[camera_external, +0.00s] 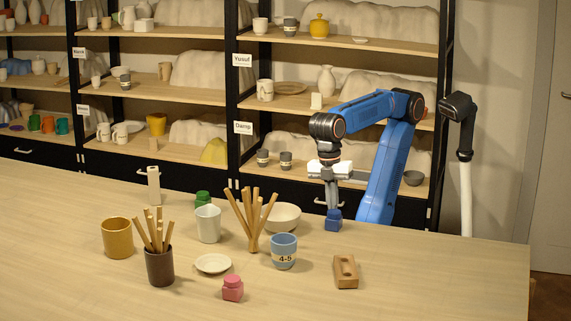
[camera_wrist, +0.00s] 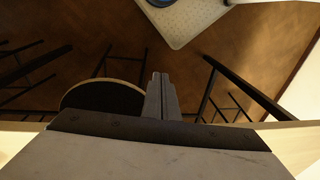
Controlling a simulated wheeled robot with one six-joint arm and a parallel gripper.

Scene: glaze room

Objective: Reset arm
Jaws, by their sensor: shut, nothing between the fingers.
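My gripper (camera_external: 333,212) hangs from the blue arm at the right of the table, pointing down. In the wrist view its two fingers (camera_wrist: 161,88) are together, with nothing between them. A small blue jar (camera_external: 333,225) shows right at the fingertips in the external view. I cannot tell whether the fingers touch it or only overlap it in the picture. The jar does not show in the wrist view.
Loaded shelves (camera_external: 340,119) stand behind. The table's front right is clear.

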